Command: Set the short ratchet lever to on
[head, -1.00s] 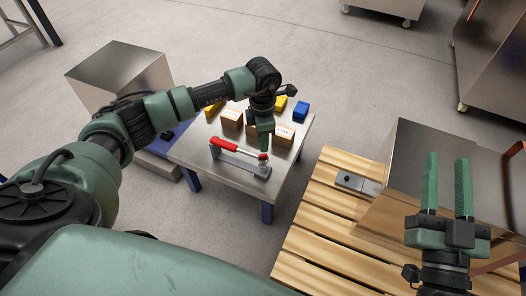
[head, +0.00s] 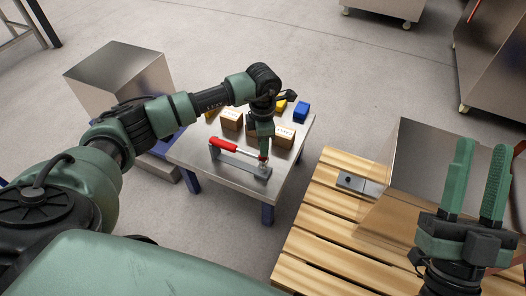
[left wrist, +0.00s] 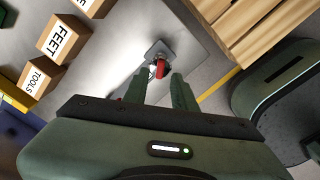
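The ratchet lever has a red handle (head: 225,145) on a grey metal base (head: 240,166) on the small steel table. It lies low, nearly along the base, its thin shaft running right. My left gripper (head: 263,155) points down at the right end of the lever. In the left wrist view, my left gripper (left wrist: 161,82) has its fingers apart, with a red part (left wrist: 161,68) showing just beyond and between the tips. I cannot tell whether they touch it. My right gripper (head: 477,180) is open and empty, at the right, away from the lever.
Several labelled cardboard boxes (head: 231,120) and a blue block (head: 301,109) stand behind the lever on the steel table (head: 195,157). A wooden pallet (head: 320,222) with a large metal box (head: 425,155) is to the right. Another metal box (head: 118,75) stands at the left.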

